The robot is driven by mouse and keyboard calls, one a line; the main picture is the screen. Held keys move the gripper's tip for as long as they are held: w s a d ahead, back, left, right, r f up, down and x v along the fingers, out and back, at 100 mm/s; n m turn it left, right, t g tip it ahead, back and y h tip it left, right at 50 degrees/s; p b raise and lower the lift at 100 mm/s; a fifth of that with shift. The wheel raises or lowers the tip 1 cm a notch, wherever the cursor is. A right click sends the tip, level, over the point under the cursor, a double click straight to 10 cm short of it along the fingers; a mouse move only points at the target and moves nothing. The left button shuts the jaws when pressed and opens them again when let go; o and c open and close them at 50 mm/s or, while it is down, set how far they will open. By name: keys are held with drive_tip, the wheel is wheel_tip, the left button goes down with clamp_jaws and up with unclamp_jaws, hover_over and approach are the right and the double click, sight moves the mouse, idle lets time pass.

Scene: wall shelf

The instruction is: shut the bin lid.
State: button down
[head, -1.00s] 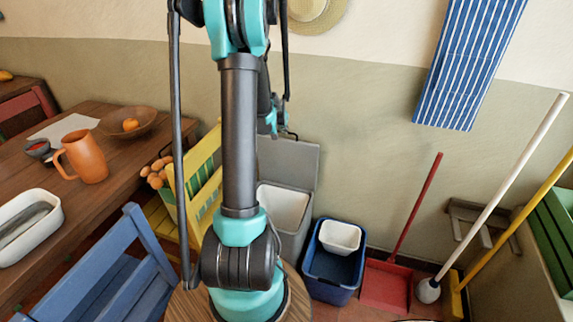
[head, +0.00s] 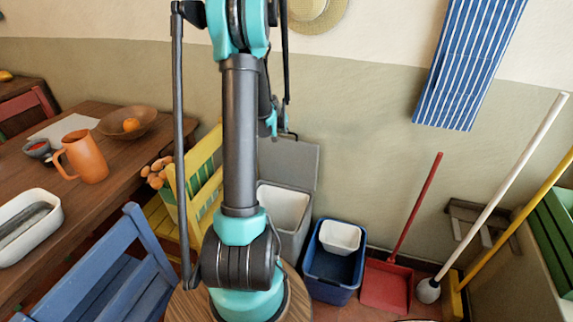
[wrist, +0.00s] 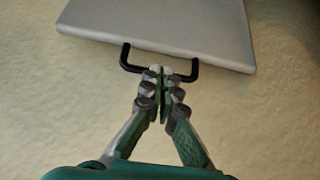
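The grey bin (head: 298,238) stands against the wall, partly hidden behind my arm. Its grey lid (head: 303,165) is open and stands upright against the wall, and the light inside of the bin shows. In the wrist view the lid (wrist: 160,22) fills the top, with a black U-shaped handle (wrist: 128,62) on its edge. My gripper (wrist: 160,72) has its fingers close together on the middle of the handle's bar. In the head view my gripper is at the lid's top edge, mostly hidden by my arm.
A blue bin (head: 333,272) with a white tub (head: 340,237) stands right of the grey bin, then a red dustpan (head: 387,285) and a mop (head: 430,290). A yellow chair (head: 205,180) stands close on the left.

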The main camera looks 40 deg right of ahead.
drive_tip(key=shift+f, duration=1.2)
idle(0.7)
drive_tip(key=shift+a, duration=0.15)
drive_tip(key=shift+s+a, duration=1.35)
drive_tip(key=shift+a, duration=1.15)
wheel_tip(320, 180, up, 10)
drive_tip(key=shift+f, duration=0.2)
drive_tip(key=shift+a, duration=0.1)
idle(2.1)
